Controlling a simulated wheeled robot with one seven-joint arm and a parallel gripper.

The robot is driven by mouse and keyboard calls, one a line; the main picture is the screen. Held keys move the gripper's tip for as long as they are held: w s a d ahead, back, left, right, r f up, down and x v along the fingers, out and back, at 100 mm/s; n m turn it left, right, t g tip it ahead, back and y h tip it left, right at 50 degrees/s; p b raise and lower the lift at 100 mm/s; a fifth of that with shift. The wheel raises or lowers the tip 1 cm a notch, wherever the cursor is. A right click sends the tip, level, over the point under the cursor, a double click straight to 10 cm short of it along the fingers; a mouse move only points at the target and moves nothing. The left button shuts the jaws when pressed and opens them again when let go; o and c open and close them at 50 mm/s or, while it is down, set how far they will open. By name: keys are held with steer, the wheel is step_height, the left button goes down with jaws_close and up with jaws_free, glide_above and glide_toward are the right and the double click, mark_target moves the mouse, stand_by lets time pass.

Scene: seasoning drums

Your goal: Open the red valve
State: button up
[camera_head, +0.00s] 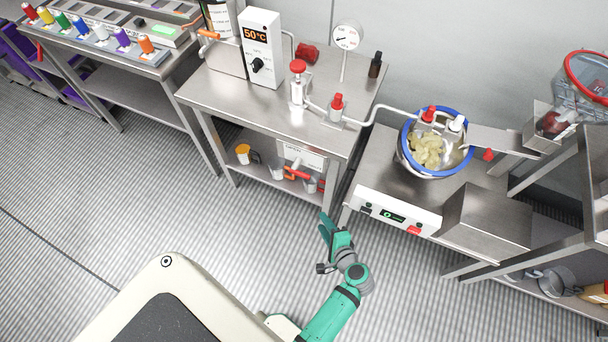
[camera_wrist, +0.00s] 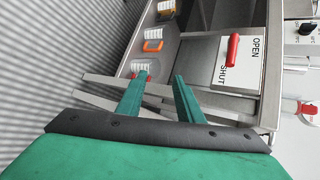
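A red lever handle (camera_wrist: 232,49) sits on a white plate (camera_wrist: 251,72) lettered OPEN and SHUT in the wrist view, right of my gripper (camera_wrist: 160,78). The handle lies lengthwise beside the lettering; I cannot tell its setting. In the head view, a white sign plate (camera_head: 303,156) and a red handle (camera_head: 296,174) are at the lower shelf of the middle steel table. My gripper (camera_head: 326,226) is in front of that table, below and right of the handle. Its two teal fingers are apart with nothing between them, and they touch nothing that I can see.
The middle table (camera_head: 232,87) carries a 50°C control box (camera_head: 262,50) and red-topped fittings (camera_head: 298,67). A blue-rimmed bowl (camera_head: 433,172) stands on the right bench. The floor (camera_head: 255,225) before the table is clear.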

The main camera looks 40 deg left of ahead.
mark_target(304, 176)
steer(key=w+a+r+n+g+y, duration=0.1)
steer(key=w+a+r+g+y, duration=0.15)
steer(key=r, duration=0.25)
steer(key=w+a+r+g+y, duration=0.2)
steer(key=w+r+y, duration=0.1)
steer(key=w+r, duration=0.15)
steer(key=x, duration=1)
steer(key=shift+s+a+r, duration=0.1)
steer(key=shift+a+r, duration=0.05)
steer(key=shift+a, duration=0.2)
jaws_close()
